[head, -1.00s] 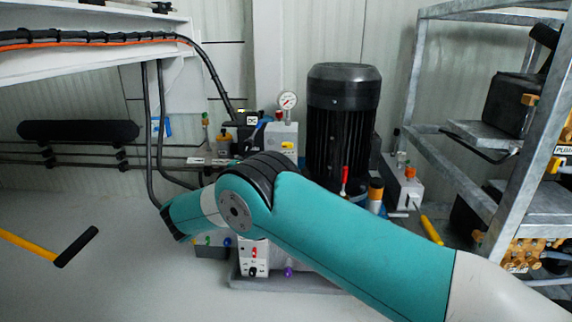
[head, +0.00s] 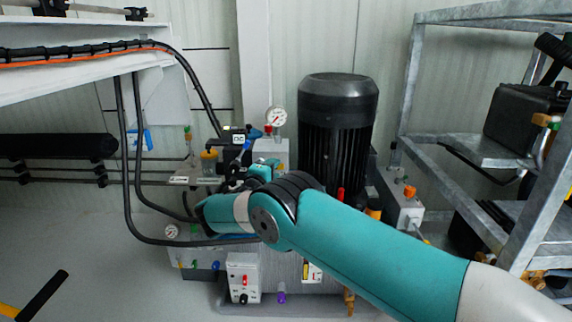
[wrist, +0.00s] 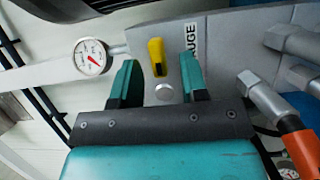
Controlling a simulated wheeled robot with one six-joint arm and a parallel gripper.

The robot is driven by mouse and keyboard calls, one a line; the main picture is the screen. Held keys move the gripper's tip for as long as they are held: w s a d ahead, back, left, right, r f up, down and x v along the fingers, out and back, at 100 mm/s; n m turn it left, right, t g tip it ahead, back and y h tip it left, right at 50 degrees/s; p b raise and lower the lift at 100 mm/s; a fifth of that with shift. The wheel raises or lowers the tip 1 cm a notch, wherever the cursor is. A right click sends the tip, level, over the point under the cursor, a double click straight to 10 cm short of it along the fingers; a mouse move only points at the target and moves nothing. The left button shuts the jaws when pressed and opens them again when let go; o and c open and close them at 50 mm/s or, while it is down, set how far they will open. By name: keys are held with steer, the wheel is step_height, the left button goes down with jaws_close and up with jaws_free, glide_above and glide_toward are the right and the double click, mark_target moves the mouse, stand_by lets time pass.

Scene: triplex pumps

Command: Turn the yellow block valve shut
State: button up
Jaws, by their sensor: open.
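The yellow block valve handle (wrist: 156,56) shows in the wrist view, upright in the picture on a grey block, above a round silver stud. My gripper (wrist: 158,82) is open. Its two teal fingers stand apart, one to the left and one to the right of the handle in the picture. The handle appears between the fingertips or just past them; I cannot tell its exact depth. I see no finger touching it. In the head view my arm covers part of the pump block, and I cannot make out this handle clearly there.
A pressure gauge (wrist: 92,57) sits left of the fingers in the wrist view. Metal hose fittings (wrist: 270,100) crowd the right. In the head view a black motor (head: 338,130) stands behind my arm, and a metal rack (head: 410,90) stands at the right.

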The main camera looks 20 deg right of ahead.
steer(key=shift+w+d, duration=0.45)
steer(key=shift+d, duration=0.05)
steer(key=shift+d, duration=0.1)
steer(key=shift+d, duration=0.15)
jaws_close()
